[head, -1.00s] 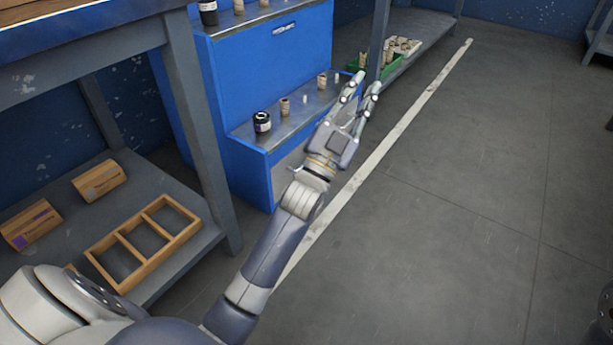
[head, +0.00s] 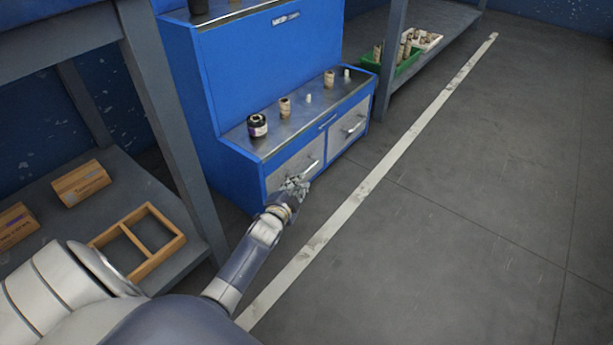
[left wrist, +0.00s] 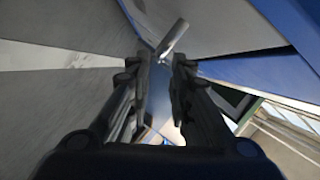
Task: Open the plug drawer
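The blue cabinet (head: 265,75) has two grey drawer fronts side by side under its low metal shelf: a left drawer (head: 283,177) and a right drawer (head: 340,136). Both look shut, each with a bar handle. I cannot read which one is the plug drawer. My left gripper (head: 296,184) is at the left drawer, just below its handle (head: 311,167). In the left wrist view its fingers (left wrist: 161,62) stand apart, with a metal handle bar (left wrist: 173,38) just beyond the tips. Contact is not evident. My right gripper is out of view.
A dark-lidded jar (head: 257,126) and several small rolls and pegs stand on the cabinet's metal shelf (head: 293,118). A grey bench leg (head: 165,120) stands close left. A wooden divided tray (head: 137,240) lies on the bench's lower shelf. The floor to the right is clear.

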